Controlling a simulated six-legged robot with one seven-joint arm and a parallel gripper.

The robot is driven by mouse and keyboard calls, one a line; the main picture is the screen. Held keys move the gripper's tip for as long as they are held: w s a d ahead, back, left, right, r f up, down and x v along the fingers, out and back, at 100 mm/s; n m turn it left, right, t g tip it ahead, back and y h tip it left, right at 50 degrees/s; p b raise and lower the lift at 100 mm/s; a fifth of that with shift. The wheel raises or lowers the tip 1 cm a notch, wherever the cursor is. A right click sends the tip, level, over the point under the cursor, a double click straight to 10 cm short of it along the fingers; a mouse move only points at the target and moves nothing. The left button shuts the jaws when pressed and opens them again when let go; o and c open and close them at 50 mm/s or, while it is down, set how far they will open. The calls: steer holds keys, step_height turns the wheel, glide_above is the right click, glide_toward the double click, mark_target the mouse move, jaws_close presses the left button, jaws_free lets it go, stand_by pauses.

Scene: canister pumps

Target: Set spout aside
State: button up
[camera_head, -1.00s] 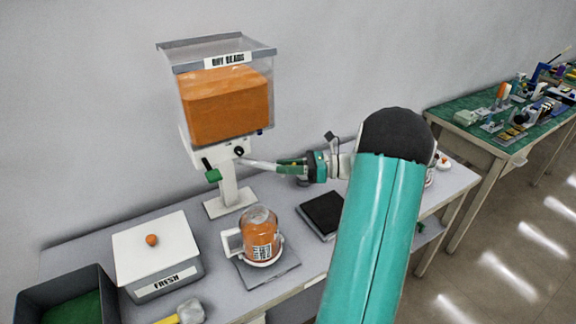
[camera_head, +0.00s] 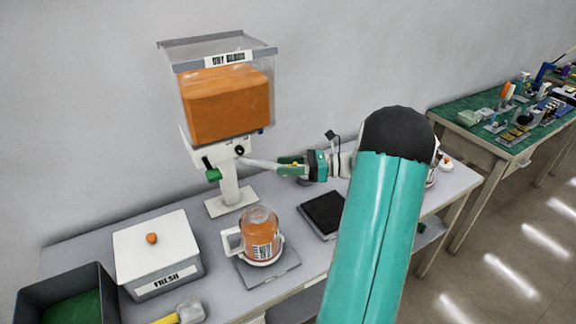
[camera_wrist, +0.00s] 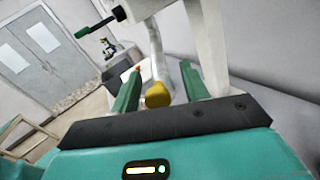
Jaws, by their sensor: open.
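The spout (camera_head: 260,163) is a light grey tube sticking out to the right from the dry beans dispenser (camera_head: 226,105). My gripper (camera_head: 281,165) is at the spout's right end, with its green fingers pointing left towards the dispenser. In the wrist view the spout (camera_wrist: 155,55) runs away between the two open fingers, and its near end looks yellow. My gripper (camera_wrist: 157,88) is open there, with a finger on each side of the spout. Contact with the fingers cannot be told.
A jar of orange beans (camera_head: 262,236) stands on a grey scale below. A black pad (camera_head: 324,214) lies to its right. The white FRESH box (camera_head: 158,255), a dark bin (camera_head: 60,295) and a mallet (camera_head: 188,312) are at the left. A green-topped table (camera_head: 480,125) stands at the far right.

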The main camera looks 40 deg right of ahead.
steer(key=shift+d, duration=0.1)
steer(key=v, duration=1.3)
steer(key=shift+s+d, duration=0.2)
steer(key=shift+s, duration=0.1)
